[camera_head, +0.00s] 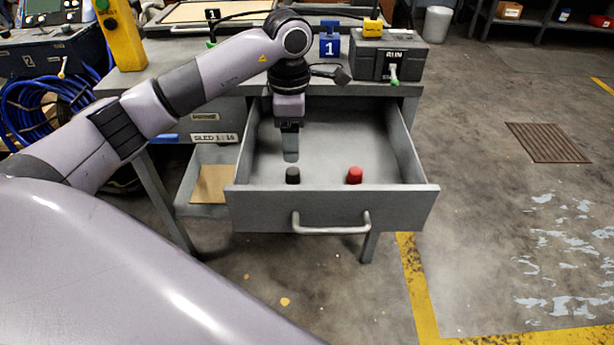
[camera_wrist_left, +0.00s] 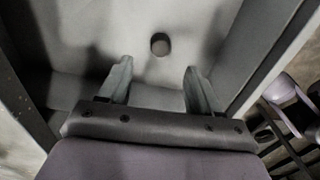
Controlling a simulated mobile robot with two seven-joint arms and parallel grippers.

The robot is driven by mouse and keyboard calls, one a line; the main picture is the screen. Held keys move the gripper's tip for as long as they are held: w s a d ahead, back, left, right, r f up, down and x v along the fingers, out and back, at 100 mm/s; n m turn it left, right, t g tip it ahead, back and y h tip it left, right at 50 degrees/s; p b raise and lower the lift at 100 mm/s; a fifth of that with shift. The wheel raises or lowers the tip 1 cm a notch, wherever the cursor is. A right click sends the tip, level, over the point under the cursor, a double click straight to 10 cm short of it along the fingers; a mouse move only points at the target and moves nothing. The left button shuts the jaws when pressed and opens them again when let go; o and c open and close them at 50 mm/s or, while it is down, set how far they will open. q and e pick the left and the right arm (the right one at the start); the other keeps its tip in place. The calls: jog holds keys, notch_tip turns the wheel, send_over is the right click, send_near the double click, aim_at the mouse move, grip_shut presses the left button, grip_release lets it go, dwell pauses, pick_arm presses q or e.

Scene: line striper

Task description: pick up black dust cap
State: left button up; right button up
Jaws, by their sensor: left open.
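The black dust cap (camera_head: 293,175) stands upright in the open grey drawer (camera_head: 334,207), near its front panel. In the left wrist view the cap (camera_wrist_left: 160,44) shows as a small dark round shape on the drawer floor, ahead of the fingertips and roughly centred between them. My left gripper (camera_head: 290,156) points down into the drawer, behind the cap in the head view. Its two fingers (camera_wrist_left: 158,70) are spread apart with nothing between them. The gripper does not touch the cap. My right gripper is not in view.
A red cap (camera_head: 355,175) stands to the right of the black one in the drawer. The drawer's side walls and front panel surround the gripper. On the bench above are a grey RUN box (camera_head: 388,58) and a blue block marked 1 (camera_head: 330,45).

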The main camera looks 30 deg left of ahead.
aim_at(293, 170)
pick_arm(q)
jog(key=shift+w+f, duration=0.35)
jog(key=shift+f, duration=0.45)
jog(key=f, duration=0.2)
jog(key=f+b, duration=0.1)
jog(key=f, duration=0.1)
jog(key=f+b, duration=0.1)
jog(key=f, duration=0.1)
jog(key=shift+s+f, duration=0.4)
jog(key=c, duration=1.1)
